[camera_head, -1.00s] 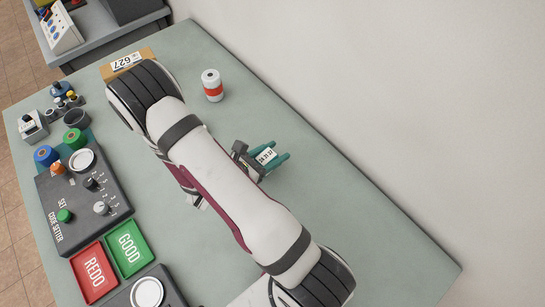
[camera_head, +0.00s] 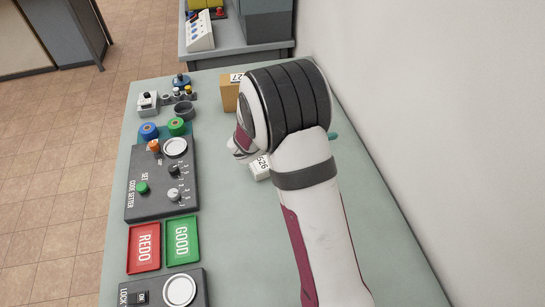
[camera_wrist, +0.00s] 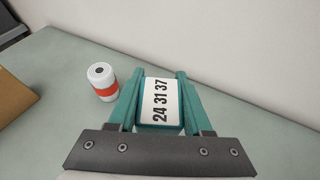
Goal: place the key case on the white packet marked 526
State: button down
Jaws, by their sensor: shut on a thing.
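My gripper (camera_wrist: 160,90) is shut on the key case (camera_wrist: 158,102), a small teal-edged block with a white face printed 24 31 37, lying between the two teal fingers in the wrist view. In the head view my arm hides the case; only a bit of a teal finger (camera_head: 333,135) shows right of the arm. I cannot tell how high the case is above the table. The white packet marked 526 (camera_head: 260,167) lies on the table left of my arm in the head view, partly covered by it. The packet does not show in the wrist view.
A white cup with a red band (camera_wrist: 102,82) stands left of the gripper in the wrist view. A brown box (camera_head: 229,95) marked 27 in its visible part stands at the back. Code setter (camera_head: 160,190), red tray (camera_head: 144,247) and green tray (camera_head: 182,241) line the left. A wall bounds the right.

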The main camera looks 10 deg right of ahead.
jog(key=w+a+f, duration=0.2)
jog(key=a, duration=0.1)
jog(key=w+a+f, duration=0.4)
jog(key=a, duration=0.1)
jog(key=shift+w+a+f, duration=0.2)
jog(key=shift+a+f, duration=0.05)
jog(key=shift+a, duration=0.1)
jog(key=shift+w+a+f, duration=0.1)
jog(key=shift+f, duration=0.95)
jog(key=shift+w+a+f, duration=0.1)
jog(key=shift+f, duration=0.95)
jog(key=shift+f, duration=0.15)
jog(key=shift+c, duration=1.6)
grip_release()
